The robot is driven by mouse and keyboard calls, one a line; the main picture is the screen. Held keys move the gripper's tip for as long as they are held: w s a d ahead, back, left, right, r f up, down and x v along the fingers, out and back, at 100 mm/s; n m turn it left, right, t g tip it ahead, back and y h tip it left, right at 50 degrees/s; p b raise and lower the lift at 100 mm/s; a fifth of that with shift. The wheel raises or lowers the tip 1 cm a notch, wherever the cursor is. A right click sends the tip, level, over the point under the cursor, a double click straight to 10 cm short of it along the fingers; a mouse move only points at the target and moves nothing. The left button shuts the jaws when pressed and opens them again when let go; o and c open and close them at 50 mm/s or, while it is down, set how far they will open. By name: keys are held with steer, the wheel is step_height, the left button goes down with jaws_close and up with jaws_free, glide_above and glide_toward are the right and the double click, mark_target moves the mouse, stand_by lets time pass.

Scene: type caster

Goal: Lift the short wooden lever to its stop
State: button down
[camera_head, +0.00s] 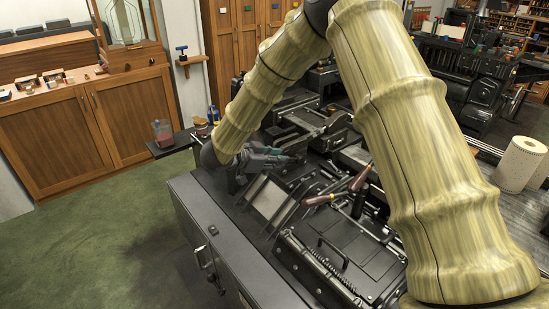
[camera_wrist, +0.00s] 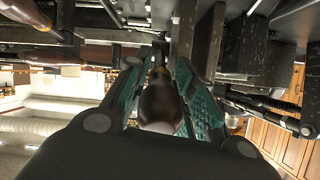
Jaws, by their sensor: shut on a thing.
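My gripper (camera_head: 284,158) reaches down from the left onto the dark machine in the head view. In the wrist view, its teal-padded fingers (camera_wrist: 163,95) are closed on the two sides of a short wooden lever (camera_wrist: 160,103). The lever has a dark brown, rounded handle, and its end points toward the wrist camera. Its far end runs in between the fingers toward the machine. In the head view I cannot make out the held lever at the gripper.
Two other wooden handles, one nearer (camera_head: 319,200) and one farther (camera_head: 361,178), stick out right of my gripper. A tilted grey plate (camera_head: 268,199) stands just in front of it. Dark machine blocks (camera_wrist: 265,50) are close by in the wrist view. Green floor lies open at left.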

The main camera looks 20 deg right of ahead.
steer(key=shift+w+r, duration=0.1)
steer(key=shift+r, duration=0.1)
steer(key=c, duration=1.1)
jaws_free()
steer(key=shift+d, duration=0.1)
steer(key=shift+c, duration=0.2)
steer(key=shift+f, duration=0.1)
steer(key=v, duration=1.2)
